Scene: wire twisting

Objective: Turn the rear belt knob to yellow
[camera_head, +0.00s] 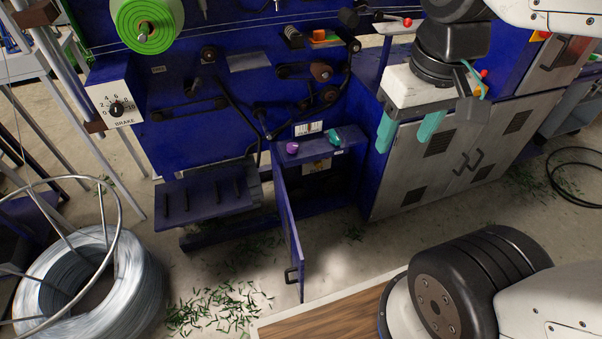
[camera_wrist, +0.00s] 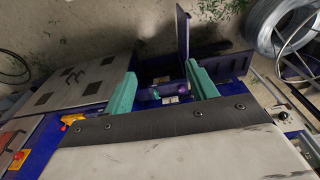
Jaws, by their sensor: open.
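Two small knobs sit on a blue ledge above an open compartment: a purple knob (camera_head: 292,148) on the left and a teal knob (camera_head: 334,137) on the right. I cannot read which is the rear belt knob, and no yellow mark is clear by either. My gripper (camera_head: 405,141) has teal fingers, spread apart and empty, and hangs right of the knobs in the head view, in front of grey cabinet doors. In the wrist view, the purple knob (camera_wrist: 182,91) and the teal knob (camera_wrist: 155,95) show between the fingers (camera_wrist: 160,68), with the purple one near the right finger.
A blue door (camera_head: 287,225) stands open below the ledge. A brake dial (camera_head: 116,108) is at the left, with a wire coil (camera_head: 95,285) on the floor below. A green spool (camera_head: 147,25) is at upper left. Grey cabinet doors (camera_head: 455,150) stand right of the ledge.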

